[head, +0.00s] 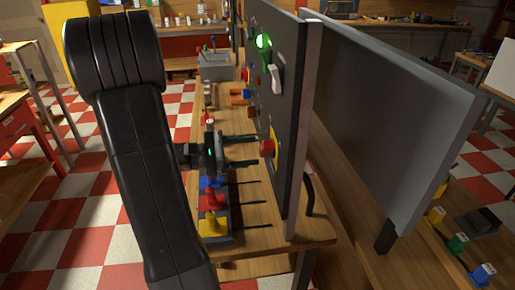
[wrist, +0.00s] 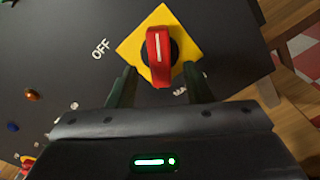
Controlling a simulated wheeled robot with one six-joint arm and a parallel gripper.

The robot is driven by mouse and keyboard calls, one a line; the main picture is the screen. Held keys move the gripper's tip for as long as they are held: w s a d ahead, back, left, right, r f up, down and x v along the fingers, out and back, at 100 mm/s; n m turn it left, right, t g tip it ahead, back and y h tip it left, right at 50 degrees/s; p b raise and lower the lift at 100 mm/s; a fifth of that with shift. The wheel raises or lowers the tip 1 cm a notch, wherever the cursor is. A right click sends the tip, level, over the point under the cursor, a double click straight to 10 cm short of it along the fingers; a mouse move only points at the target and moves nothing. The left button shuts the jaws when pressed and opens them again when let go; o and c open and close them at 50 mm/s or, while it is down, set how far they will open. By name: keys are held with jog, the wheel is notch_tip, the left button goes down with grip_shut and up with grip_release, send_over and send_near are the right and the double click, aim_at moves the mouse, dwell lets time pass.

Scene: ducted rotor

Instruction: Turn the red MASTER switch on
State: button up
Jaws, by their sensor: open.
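The red MASTER switch is a rotary knob (wrist: 158,60) with a white line, on a yellow plate (wrist: 133,48) on the dark panel. In the wrist view its handle stands nearly upright in the picture, with the word OFF (wrist: 101,48) to its left. A label below the plate is partly hidden by a finger. In the head view the red knob (head: 267,147) sticks out from the panel's left face. My gripper (wrist: 161,70) is open, one finger on each side of the knob's lower end, with gaps visible. In the head view my gripper (head: 256,149) points at the knob from the left.
The panel (head: 291,120) also bears a lit green lamp (head: 262,41) and a white switch (head: 275,78) above the knob. A second grey panel (head: 390,120) stands to the right.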

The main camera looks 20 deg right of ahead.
aim_at(261, 151)
jog(key=shift+x, duration=1.55)
jog(key=shift+c, duration=0.4)
jog(key=c, duration=0.9)
jog(key=shift+f+m+b, duration=0.2)
jog(key=shift+m+b, duration=0.4)
jog(key=shift+b, duration=0.35)
jog(key=shift+r+m+b, duration=0.15)
jog(key=shift+m+b, duration=0.15)
jog(key=shift+b, duration=0.1)
jog(key=shift+r, duration=0.1)
jog(key=shift+w, duration=0.1)
